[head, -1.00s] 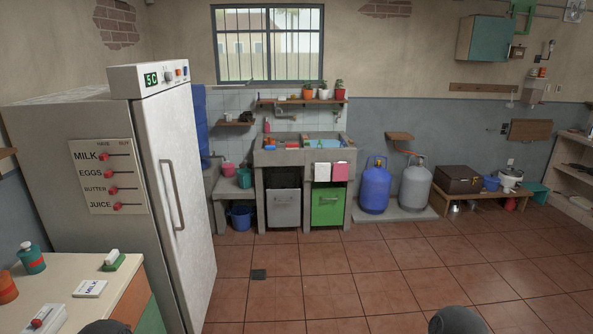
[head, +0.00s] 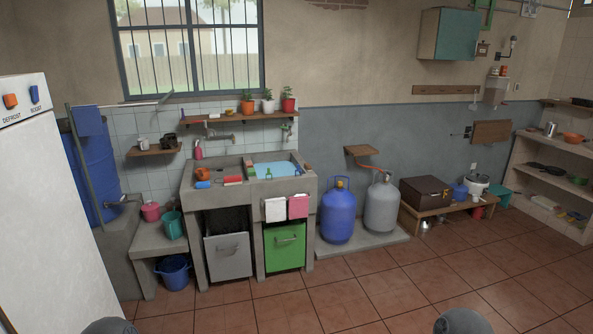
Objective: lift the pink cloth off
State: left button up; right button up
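The pink cloth (head: 298,206) hangs over the front edge of the concrete sink counter (head: 225,192), above the green bin front (head: 285,247). A white cloth (head: 275,209) hangs close beside it on the left. Both cloths are well ahead of me across the floor. Neither of my grippers shows in the head view; only rounded grey parts of my own body show at the bottom edge.
A white fridge (head: 55,215) stands close on the left. Blue (head: 338,215) and grey (head: 382,208) gas cylinders stand right of the sink on a low slab. A low wooden bench (head: 440,210) is farther right. The tiled floor (head: 375,285) ahead is clear.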

aim_at(298, 208)
jog(key=i+l+z, duration=0.1)
jog(key=i+z, duration=0.15)
jog(key=i, duration=1.75)
